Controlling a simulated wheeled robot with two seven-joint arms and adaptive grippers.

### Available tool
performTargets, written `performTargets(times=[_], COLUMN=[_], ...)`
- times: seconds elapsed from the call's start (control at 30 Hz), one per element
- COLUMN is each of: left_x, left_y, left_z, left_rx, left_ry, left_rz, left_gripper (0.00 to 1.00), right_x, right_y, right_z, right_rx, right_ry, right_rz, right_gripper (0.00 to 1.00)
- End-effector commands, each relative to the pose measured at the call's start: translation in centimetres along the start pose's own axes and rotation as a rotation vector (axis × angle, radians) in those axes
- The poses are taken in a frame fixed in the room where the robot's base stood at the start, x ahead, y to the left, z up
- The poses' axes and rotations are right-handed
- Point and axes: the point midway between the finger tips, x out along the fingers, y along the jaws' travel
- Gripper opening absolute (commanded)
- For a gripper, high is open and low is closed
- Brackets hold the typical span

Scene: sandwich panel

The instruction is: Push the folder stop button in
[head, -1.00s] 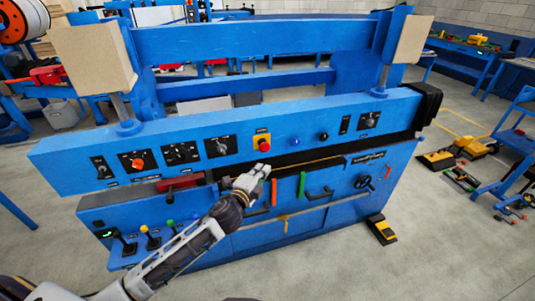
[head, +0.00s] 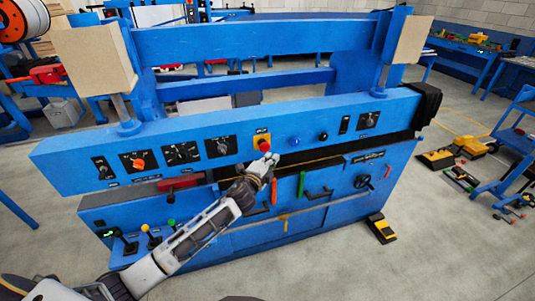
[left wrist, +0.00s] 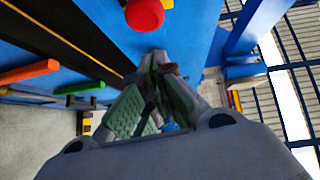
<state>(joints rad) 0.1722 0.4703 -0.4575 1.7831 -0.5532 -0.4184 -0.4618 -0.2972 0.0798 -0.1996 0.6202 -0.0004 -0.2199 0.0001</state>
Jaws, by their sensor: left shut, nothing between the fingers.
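The folder stop button is a red mushroom button (head: 263,145) on a yellow plate, on the blue front beam of the machine. In the left wrist view the red button (left wrist: 145,14) shows large at the top, a little beyond the fingertips. My left gripper (head: 272,158) is shut and empty, just below and slightly right of the button in the head view. Its fingertips (left wrist: 162,64) appear apart from the button in the left wrist view. My right gripper is not in view.
A blue knob (head: 295,141), a black knob (head: 323,136) and several dials share the beam. Below it are a red handle (head: 180,183), an orange handle (head: 274,191), a green handle (head: 301,184) and several levers at lower left.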

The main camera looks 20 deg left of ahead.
Motion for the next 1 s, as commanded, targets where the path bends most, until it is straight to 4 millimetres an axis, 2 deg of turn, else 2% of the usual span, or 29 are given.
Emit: performTargets(times=[0.4,1.0], left_x=[2.6,3.1], left_y=[-0.1,-0.1], left_z=[2.5,3.0], left_rx=[0.001,0.0], left_ry=[-0.001,-0.001], left_rz=[0.0,0.0], left_gripper=[0.0,0.0], right_x=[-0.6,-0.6], right_y=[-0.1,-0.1], right_z=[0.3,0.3], right_rx=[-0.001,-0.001], right_ry=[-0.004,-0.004], right_rz=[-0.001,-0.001], right_gripper=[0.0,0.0])
